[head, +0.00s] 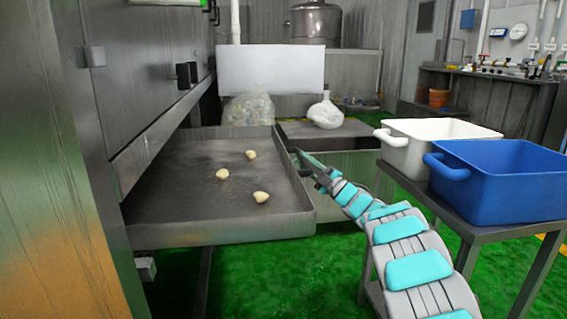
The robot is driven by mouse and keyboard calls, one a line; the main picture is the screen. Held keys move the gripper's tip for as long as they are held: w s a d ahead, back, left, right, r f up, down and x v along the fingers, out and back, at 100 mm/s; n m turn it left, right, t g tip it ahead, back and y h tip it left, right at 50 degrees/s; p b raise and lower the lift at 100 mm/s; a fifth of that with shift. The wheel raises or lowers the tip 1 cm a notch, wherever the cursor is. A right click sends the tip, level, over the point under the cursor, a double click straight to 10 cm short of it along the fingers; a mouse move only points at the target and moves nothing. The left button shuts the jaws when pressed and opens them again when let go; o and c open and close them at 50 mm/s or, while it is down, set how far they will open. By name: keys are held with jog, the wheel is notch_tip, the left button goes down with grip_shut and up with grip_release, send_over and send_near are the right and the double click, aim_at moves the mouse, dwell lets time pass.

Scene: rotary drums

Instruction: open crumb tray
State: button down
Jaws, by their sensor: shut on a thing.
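The crumb tray (190,232) is a wide, shallow grey metal tray at the left. It sticks out from under the machine (150,80) with its inside exposed. Three pale lumps (261,197) lie on its floor. My gripper (297,160) is at the outer side of the tray's right wall and is shut on the tray's edge or a handle there. The fingertips are small and dark, so the exact contact is hard to see. The tray's left side is partly hidden by the machine.
A blue tub (510,185) and a white tub (440,128) stand on a metal table (455,213) at the right. Green floor (270,280) is clear in front of the tray.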

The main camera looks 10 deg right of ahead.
jog(key=shift+d+r, duration=0.1)
jog(key=shift+d, duration=1.75)
jog(key=c, duration=0.7)
grip_release()
jog(key=v, duration=0.7)
jog(key=shift+s+d+f, duration=0.1)
jog(key=shift+s+f, duration=0.1)
jog(key=shift+s, duration=0.1)
